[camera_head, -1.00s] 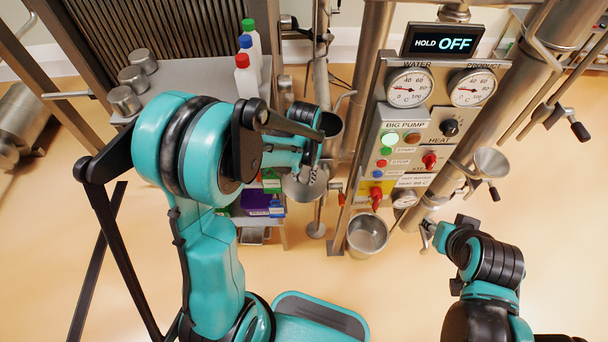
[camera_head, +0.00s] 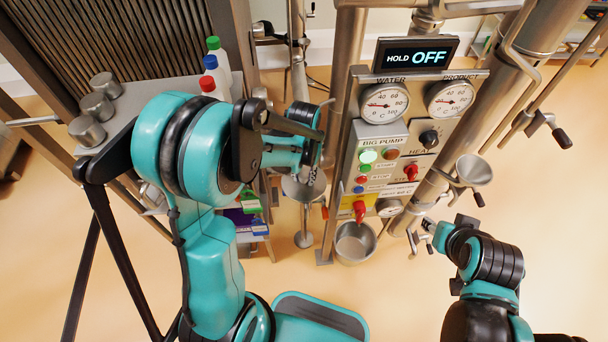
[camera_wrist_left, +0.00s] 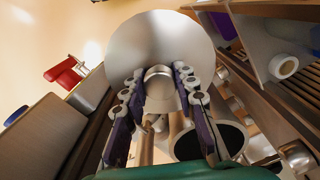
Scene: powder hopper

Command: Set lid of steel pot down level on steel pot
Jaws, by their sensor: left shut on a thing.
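The lid is a round steel disc (camera_wrist_left: 150,45) with a short knob (camera_wrist_left: 159,85) in the left wrist view. My left gripper (camera_wrist_left: 160,100) is shut on the knob, one finger on each side. In the head view the lid (camera_head: 301,189) shows below my left gripper (camera_head: 309,174), which partly covers it. A round steel vessel (camera_head: 354,243), open at the top, stands lower right of the lid and apart from it. I cannot tell if it is the task's steel pot. My right gripper (camera_head: 428,226) is small, right of that vessel; its fingers are unclear.
The control panel (camera_head: 394,140) with gauges stands right of my left gripper. A steel funnel (camera_head: 474,169) is further right. Several steel canisters (camera_head: 97,106) and capped bottles (camera_head: 215,62) stand at the left. Clear floor (camera_head: 540,190) lies at the right.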

